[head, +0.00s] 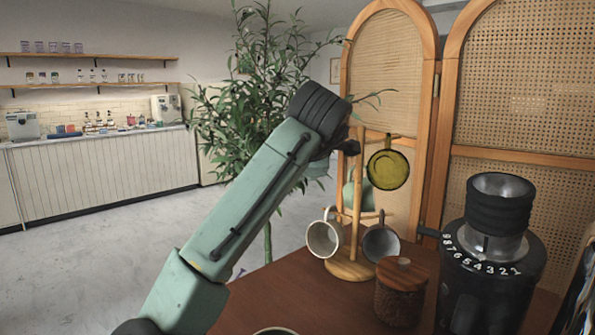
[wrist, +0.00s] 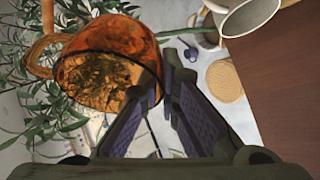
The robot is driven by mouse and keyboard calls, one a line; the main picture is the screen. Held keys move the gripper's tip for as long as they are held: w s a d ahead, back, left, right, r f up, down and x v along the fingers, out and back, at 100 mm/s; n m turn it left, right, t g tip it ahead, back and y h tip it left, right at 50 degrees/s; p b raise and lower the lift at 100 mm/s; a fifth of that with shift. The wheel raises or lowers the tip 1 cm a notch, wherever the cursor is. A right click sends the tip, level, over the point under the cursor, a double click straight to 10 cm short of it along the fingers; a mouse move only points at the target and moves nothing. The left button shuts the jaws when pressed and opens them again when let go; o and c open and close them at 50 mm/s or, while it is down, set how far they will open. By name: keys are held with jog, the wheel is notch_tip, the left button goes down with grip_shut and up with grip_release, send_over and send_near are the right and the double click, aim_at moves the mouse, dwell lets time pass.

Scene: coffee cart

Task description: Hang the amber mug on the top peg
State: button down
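The amber mug (wrist: 105,72), orange and see-through, is in the wrist view, its mouth partly toward the camera and its handle at the left. My gripper (wrist: 160,84) is shut on its wall near the rim, one finger inside the mouth. A wooden rod (wrist: 47,15) meets the handle in that view; I cannot tell if it passes through. In the head view, my gripper (head: 347,146) is beside the upper part of the wooden mug tree (head: 350,270), mostly hidden by my arm. The amber mug is hidden there, and the top peg is not clearly visible.
An olive glass mug (head: 388,169), a pale mug (head: 324,239) and a grey mug (head: 381,243) hang on the tree. A lidded wooden jar (head: 402,290) and a black grinder (head: 490,265) stand right. A rattan screen (head: 520,90) and a plant (head: 235,110) stand behind.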

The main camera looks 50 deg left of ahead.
jog(key=w+d+b, duration=0.1)
jog(key=w+d+f, duration=0.1)
jog(key=d, duration=0.1)
jog(key=shift+w+d+f+b, duration=0.2)
jog(key=shift+d+b, duration=0.05)
jog(key=shift+b, duration=0.15)
dwell(0.8)
jog(key=c, duration=1.7)
grip_release()
jog(key=v, duration=1.2)
